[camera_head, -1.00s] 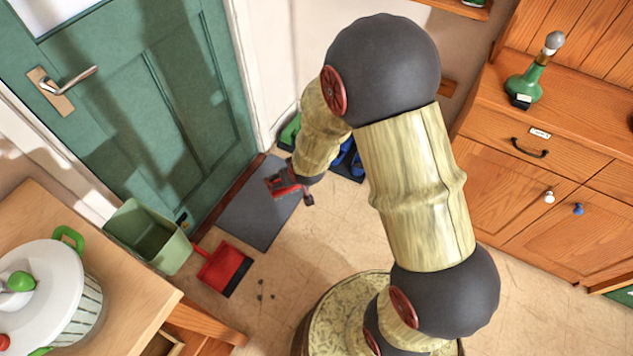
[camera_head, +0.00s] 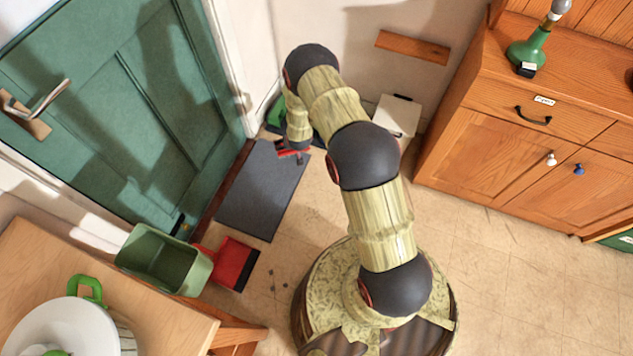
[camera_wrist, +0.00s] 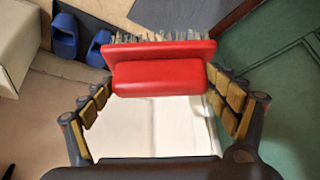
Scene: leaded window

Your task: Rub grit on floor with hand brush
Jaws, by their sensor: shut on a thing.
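My gripper (camera_head: 292,152) is low near the far end of the grey doormat, by the wall. In the wrist view my gripper (camera_wrist: 162,88) is shut on the red hand brush (camera_wrist: 160,76), with a finger at each end of its handle. The brush's pale bristles (camera_wrist: 150,37) point away from the wrist. In the head view only a bit of red brush shows, partly hidden by my arm. The grit (camera_head: 272,283) shows as a few small dark specks on the tiled floor, right of and below the dustpan, well apart from the brush.
A red dustpan (camera_head: 234,263) lies beside a green bin (camera_head: 165,262). The doormat (camera_head: 262,192) lies along the green door (camera_head: 120,110). Blue slippers (camera_wrist: 65,36) are near the brush. A wooden cabinet (camera_head: 500,150) stands right. Floor before it is clear.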

